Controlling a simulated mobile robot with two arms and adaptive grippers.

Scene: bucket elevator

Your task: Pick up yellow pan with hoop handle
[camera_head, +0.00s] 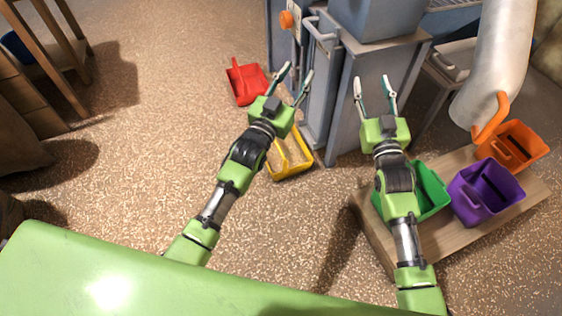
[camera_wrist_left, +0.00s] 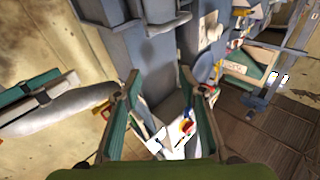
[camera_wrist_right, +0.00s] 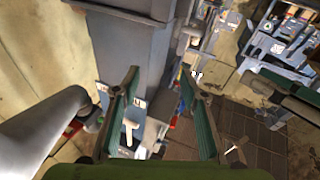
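The yellow pan (camera_head: 293,166) stands on the speckled floor in the head view, in front of the grey machine. My left arm and gripper cover part of it, and I cannot make out its hoop handle. My left gripper (camera_head: 295,80) is above and beyond the pan, open with nothing between its fingers; its open fingers also show in the left wrist view (camera_wrist_left: 163,98). My right gripper (camera_head: 374,90) is open and empty in front of the grey machine, to the right of the pan; its fingers also show in the right wrist view (camera_wrist_right: 158,88).
A red pan (camera_head: 247,82) lies on the floor beyond the yellow one. Green (camera_head: 432,190), purple (camera_head: 484,192) and orange (camera_head: 513,147) pans stand on a wooden board (camera_head: 448,232) at right. The grey machine (camera_head: 370,90) blocks the back.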

